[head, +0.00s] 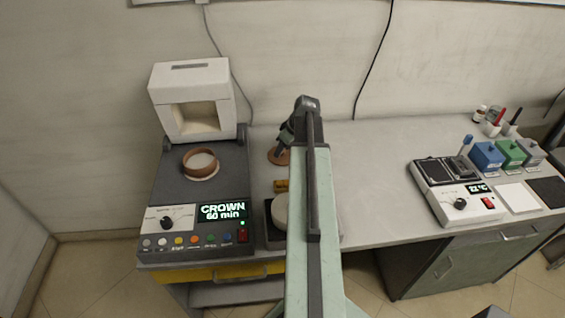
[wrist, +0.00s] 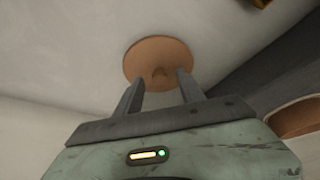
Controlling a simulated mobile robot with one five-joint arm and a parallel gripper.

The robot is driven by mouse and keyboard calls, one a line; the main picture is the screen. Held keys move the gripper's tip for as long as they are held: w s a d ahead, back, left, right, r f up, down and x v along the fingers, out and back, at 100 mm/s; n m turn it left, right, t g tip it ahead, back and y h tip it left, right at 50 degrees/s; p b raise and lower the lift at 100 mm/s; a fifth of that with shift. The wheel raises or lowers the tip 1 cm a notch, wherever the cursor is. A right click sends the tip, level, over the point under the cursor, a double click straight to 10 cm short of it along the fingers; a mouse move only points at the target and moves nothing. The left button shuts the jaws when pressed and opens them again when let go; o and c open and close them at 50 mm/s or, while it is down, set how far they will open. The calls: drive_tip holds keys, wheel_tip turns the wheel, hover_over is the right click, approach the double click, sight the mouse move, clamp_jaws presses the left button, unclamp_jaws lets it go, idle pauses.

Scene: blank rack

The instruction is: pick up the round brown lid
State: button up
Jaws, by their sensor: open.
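The round brown lid (wrist: 158,58) lies on the bench top just ahead of my fingertips in the wrist view. A small knob shows at its middle, between the fingers. In the head view the lid (head: 277,156) is mostly hidden behind my arm and gripper, with only its left edge showing. My gripper (wrist: 160,80) is open, and its two fingers stand apart near the lid's near edge. Nothing is held between them. The head view also shows my gripper (head: 284,140) above the bench, left of centre.
A dark furnace unit (head: 200,195) with a brown ring (head: 200,163) on top and a white block (head: 193,90) behind stands left. A pale round disc (head: 281,211) on a dark tray is beside my arm. A hotplate unit (head: 455,188) stands right. The bench middle is clear.

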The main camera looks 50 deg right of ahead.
drive_tip(key=shift+f, duration=0.1)
clamp_jaws()
drive_tip(key=shift+p, duration=0.35)
